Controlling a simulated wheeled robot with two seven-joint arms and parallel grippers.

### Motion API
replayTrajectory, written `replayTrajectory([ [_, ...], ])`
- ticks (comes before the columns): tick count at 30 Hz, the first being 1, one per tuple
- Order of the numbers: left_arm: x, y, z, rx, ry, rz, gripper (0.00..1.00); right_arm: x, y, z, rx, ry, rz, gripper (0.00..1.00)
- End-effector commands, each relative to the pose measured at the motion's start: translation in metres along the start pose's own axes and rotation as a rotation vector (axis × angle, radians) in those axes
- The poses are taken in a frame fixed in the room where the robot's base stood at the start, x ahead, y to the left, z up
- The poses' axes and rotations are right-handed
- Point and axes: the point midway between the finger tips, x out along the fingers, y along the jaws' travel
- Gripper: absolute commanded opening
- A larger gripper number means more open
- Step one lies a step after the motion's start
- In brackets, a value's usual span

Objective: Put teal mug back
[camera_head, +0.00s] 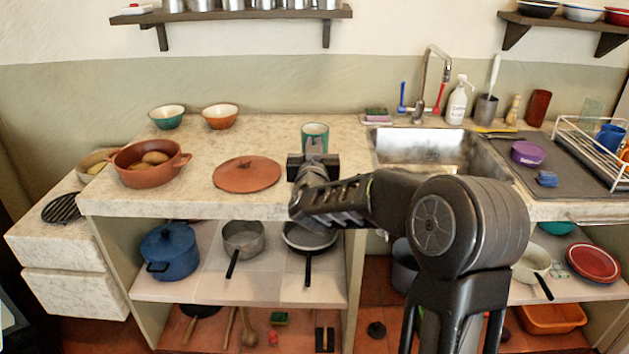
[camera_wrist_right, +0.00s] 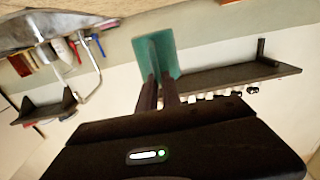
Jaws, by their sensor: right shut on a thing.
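The teal mug (camera_head: 315,131) shows in the head view just beyond my right gripper (camera_head: 313,152), left of the sink. In the wrist view the mug (camera_wrist_right: 172,55) is a teal shape at the fingertips of my right gripper (camera_wrist_right: 160,88), which is shut on it. The gripper hides part of the mug. I cannot tell whether the mug touches the counter. A dark wall shelf (camera_head: 240,15) with a row of pale metal cups is at the top; it also shows in the wrist view (camera_wrist_right: 225,78). My left gripper is not in view.
A terracotta lid (camera_head: 247,174), a pot (camera_head: 148,164) and two bowls stand on the counter (camera_head: 260,133) at left. The sink (camera_head: 440,150), with its tall faucet (camera_head: 428,80), lies right of the mug. A second wall shelf (camera_head: 565,22) holds bowls. The wall below the left shelf is clear.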

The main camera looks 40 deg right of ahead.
Motion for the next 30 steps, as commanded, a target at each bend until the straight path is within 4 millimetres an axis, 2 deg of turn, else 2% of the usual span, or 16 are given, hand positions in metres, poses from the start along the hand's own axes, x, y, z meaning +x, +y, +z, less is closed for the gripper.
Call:
replayTrajectory([
  [3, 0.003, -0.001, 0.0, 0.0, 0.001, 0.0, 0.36, 0.0, 0.0, 0.025, -0.002, -0.003, 0.0, 0.0],
  [7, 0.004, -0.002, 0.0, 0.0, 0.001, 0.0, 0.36, 0.0, 0.0, 0.044, -0.002, -0.002, -0.001, 0.0],
  [19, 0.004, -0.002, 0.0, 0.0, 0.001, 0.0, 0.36, 0.0, 0.0, 0.051, -0.001, 0.0, -0.001, 0.0],
  [26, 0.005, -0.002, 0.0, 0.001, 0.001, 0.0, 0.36, 0.0, -0.001, 0.082, -0.002, -0.003, -0.002, 0.0],
  [30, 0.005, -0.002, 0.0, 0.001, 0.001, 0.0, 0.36, -0.001, 0.0, 0.087, 0.0, 0.001, -0.002, 0.0],
])
